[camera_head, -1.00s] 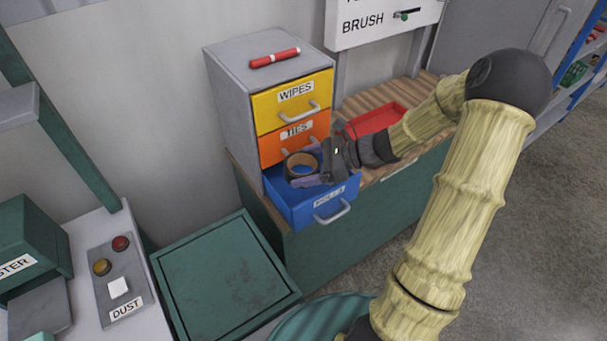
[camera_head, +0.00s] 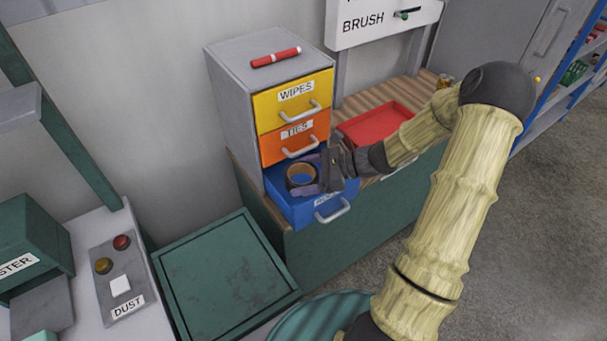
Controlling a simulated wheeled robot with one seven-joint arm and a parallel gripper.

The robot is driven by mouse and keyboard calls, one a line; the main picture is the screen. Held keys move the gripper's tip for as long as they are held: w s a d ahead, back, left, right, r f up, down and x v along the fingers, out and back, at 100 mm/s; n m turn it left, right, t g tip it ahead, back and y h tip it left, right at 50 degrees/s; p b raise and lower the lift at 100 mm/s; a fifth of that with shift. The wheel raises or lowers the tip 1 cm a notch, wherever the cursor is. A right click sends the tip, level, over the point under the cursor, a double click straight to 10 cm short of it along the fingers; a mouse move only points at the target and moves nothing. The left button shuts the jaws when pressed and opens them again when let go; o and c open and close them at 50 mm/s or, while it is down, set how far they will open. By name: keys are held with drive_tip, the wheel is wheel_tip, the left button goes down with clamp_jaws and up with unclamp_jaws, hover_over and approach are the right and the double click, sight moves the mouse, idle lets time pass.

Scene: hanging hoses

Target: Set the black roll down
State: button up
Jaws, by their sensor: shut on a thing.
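The black roll (camera_head: 290,180), a dark ring with a tan inside, is in the open blue drawer (camera_head: 289,208) at the bottom of the grey cabinet. My gripper (camera_head: 304,174) reaches in from the right with its fingers on the far and near sides of the roll, and is shut on it. The roll's hole faces up. The roll is at about the level of the drawer's rim or a little below; whether it touches the drawer floor I cannot tell. My gripper hides the drawer's right part.
Closed yellow (camera_head: 277,111) and orange (camera_head: 272,153) drawers sit above the blue one. A red marker-like stick (camera_head: 276,58) lies on the cabinet top. A red tray (camera_head: 385,120) is on the wooden bench, right of the cabinet, close to my arm. A green lidded box (camera_head: 222,278) stands in front.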

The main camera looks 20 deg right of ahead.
drive_tip(key=shift+f, duration=0.55)
drive_tip(key=o, duration=0.8)
drive_tip(key=shift+c, duration=0.2)
drive_tip(key=shift+r, duration=0.5)
drive_tip(key=shift+d+r, duration=0.25)
drive_tip(key=b+v, duration=0.1)
drive_tip(key=v, duration=1)
drive_tip(key=shift+d, duration=0.25)
drive_tip(key=shift+s, duration=0.1)
